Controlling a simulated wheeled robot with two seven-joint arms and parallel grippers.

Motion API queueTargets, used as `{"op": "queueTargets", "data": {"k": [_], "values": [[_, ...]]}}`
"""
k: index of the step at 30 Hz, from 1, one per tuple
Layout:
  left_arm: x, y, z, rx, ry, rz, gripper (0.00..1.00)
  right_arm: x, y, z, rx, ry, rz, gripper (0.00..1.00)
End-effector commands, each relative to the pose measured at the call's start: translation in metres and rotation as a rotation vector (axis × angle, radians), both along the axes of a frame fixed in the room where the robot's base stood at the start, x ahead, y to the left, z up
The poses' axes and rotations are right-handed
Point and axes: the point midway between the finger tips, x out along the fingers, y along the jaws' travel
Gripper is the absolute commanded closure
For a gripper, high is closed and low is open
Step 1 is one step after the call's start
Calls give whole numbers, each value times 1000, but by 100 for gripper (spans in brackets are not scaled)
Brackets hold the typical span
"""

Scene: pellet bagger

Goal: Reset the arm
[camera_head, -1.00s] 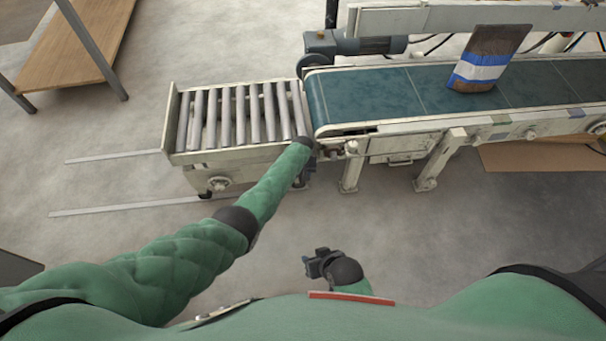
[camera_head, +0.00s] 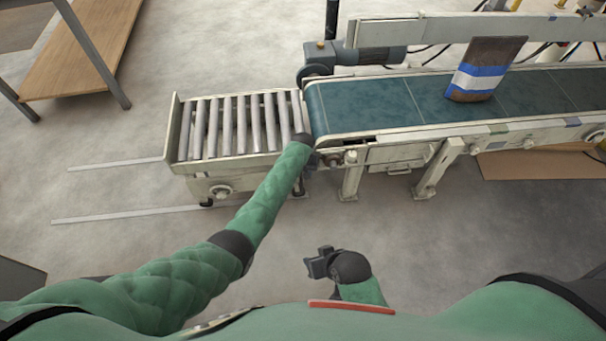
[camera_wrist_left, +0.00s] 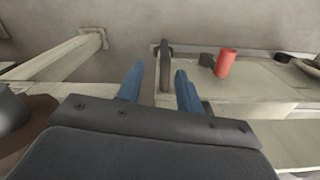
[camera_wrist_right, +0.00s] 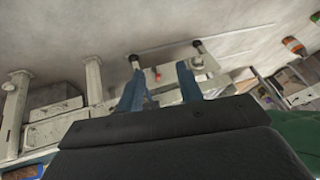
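My left arm reaches forward to the joint between the roller table (camera_head: 200,160) and the belt conveyor (camera_head: 360,100). Its gripper is mostly hidden behind the wrist in the head view. In the left wrist view, the blue fingers of my left gripper (camera_wrist_left: 158,85) stand apart with nothing seen between them. My right gripper (camera_head: 317,262) is held low, close to my body, over the floor. In the right wrist view its blue fingers (camera_wrist_right: 160,85) are also apart and empty, with the conveyor frame beyond them.
A brown, white and blue bag (camera_head: 485,70) stands tilted on the belt. A red cylindrical part (camera_wrist_left: 226,62) shows close by the left gripper. A wooden table (camera_head: 90,45) is at the far left, and cardboard (camera_head: 540,165) lies under the conveyor. Floor before me is open.

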Motion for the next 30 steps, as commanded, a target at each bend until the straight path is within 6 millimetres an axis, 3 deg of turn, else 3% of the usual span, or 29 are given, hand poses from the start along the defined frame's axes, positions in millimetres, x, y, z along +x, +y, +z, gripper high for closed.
{"op": "queueTargets", "data": {"k": [14, 20, 30], "values": [[-6, 0, 2, -8, -2, -1, 64, 0, -2, 2, -4, 5, 0, 64], [-46, 5, 11, -49, -9, -10, 64, -2, -9, 18, -22, 26, -1, 64], [-134, 32, 52, -120, -41, -20, 64, -8, -26, 51, -60, 74, -3, 64]]}}
